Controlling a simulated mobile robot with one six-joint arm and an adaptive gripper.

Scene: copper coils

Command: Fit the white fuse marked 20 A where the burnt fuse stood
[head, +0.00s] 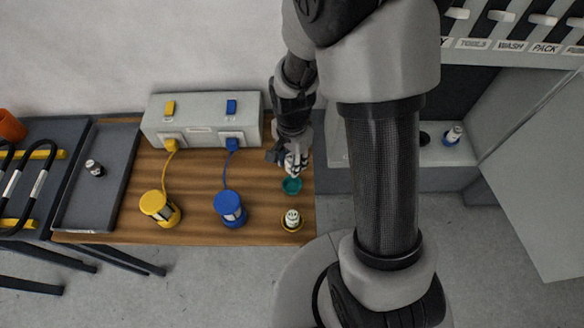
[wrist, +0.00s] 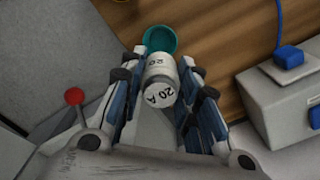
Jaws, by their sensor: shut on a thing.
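The white fuse marked 20 A (wrist: 160,80) is between the fingers of my gripper (wrist: 158,92), which is shut on it; its marked end faces the wrist camera. In the head view my gripper (head: 293,165) is over the right part of the wooden table, just behind a teal round holder (head: 291,186). The teal holder also shows beyond the fuse in the wrist view (wrist: 160,38); its visible inside looks empty. The fuse appears apart from it. A small dark-and-white cylinder (head: 94,168), perhaps the burnt fuse, is in the grey tray (head: 110,145).
A white fuse (head: 291,218) stands in a yellow holder nearby. Another white fuse (head: 453,135) with blue sits on the shelf at right. A red knob (wrist: 74,96) shows in the wrist view.

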